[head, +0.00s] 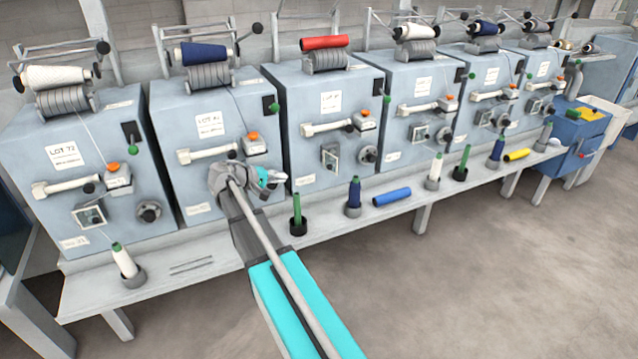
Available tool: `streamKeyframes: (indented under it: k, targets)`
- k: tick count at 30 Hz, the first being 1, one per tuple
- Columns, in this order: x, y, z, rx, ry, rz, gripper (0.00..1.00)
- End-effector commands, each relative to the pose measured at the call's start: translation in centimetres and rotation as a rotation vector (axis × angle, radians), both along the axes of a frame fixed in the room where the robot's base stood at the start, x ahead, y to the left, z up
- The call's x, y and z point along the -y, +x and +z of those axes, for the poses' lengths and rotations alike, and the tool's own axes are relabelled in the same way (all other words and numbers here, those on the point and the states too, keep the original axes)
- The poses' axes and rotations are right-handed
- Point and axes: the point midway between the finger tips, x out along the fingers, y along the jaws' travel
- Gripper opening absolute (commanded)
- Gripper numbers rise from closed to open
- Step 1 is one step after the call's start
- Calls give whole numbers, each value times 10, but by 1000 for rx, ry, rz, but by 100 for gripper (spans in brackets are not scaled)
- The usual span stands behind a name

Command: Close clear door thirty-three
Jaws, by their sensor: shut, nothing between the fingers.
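Small clear doors in frames show low on the fronts of the grey-blue spinning units. The first unit's door (89,216) looks flat against its face. The third unit's door (330,158) looks narrow and slanted, perhaps standing open; I cannot tell for sure. Another door (419,133) is on the fourth unit. The second unit's door area is hidden behind my arm. The small number plates are too small to read, so I cannot tell which door is thirty-three. My gripper (280,179) is shut and empty, in front of the second unit's lower right, left of the third unit's door.
A narrow ledge (190,270) runs below the units, with green (297,214) and dark blue (354,196) bobbins upright in holders. A blue tube (392,197) lies on it. The floor (480,290) in front is clear.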

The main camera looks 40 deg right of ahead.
Motion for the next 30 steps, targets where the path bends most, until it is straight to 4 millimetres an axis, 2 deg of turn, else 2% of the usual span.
streamKeyframes:
  k: [1,9,30]
  targets:
    - [7,8,-10,-5,-34,-4,0]
    - [23,20,-8,-21,-148,-16,0]
    - [30,20,-7,-24,-165,-17,0]
